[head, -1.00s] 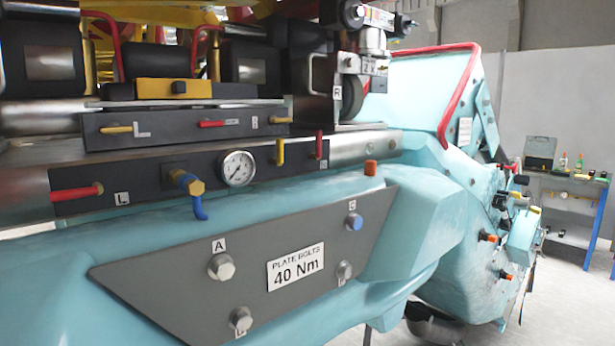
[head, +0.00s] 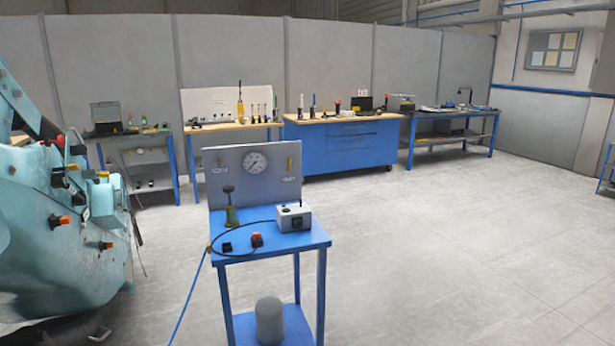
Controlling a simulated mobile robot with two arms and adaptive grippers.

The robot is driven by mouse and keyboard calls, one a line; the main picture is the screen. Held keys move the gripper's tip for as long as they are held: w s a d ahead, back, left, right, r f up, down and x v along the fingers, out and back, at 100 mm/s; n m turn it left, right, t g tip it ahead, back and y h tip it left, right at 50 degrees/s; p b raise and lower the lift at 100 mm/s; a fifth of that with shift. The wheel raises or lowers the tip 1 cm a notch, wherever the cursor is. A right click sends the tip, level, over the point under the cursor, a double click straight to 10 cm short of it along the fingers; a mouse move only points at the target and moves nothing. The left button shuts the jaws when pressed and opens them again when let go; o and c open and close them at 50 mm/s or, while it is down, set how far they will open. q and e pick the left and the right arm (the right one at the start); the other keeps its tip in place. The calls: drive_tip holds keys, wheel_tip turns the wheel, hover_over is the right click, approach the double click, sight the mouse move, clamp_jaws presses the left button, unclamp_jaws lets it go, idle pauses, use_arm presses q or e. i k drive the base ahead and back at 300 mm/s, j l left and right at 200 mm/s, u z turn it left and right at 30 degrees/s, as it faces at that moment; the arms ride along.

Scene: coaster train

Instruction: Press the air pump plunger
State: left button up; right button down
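In the head view, a small green hand pump (head: 232,214) with a dark knob-like plunger top (head: 228,189) stands upright at the left of a small blue stand (head: 270,248). The plunger top sits above the pump body, on a thin rod. A grey panel with a round gauge (head: 255,162) rises behind it. Neither of my grippers is in view.
A grey box (head: 293,216), a red-and-black item (head: 257,240) and a dark hose share the stand's top. The teal train (head: 60,235) fills the left. Workbenches and a blue cabinet (head: 343,148) line the back wall. Open floor (head: 450,250) lies to the right.

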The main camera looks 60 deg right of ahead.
sight(229, 190)
drive_tip(key=i+l+z, duration=0.2)
drive_tip(key=z, duration=0.25)
drive_tip(key=i+z, duration=0.6)
drive_tip(key=z, duration=0.25)
drive_tip(key=i+j+z, duration=0.1)
drive_tip(key=i, duration=0.35)
drive_tip(key=i+j, duration=0.15)
drive_tip(key=i, duration=0.3)
drive_tip(key=z, duration=0.05)
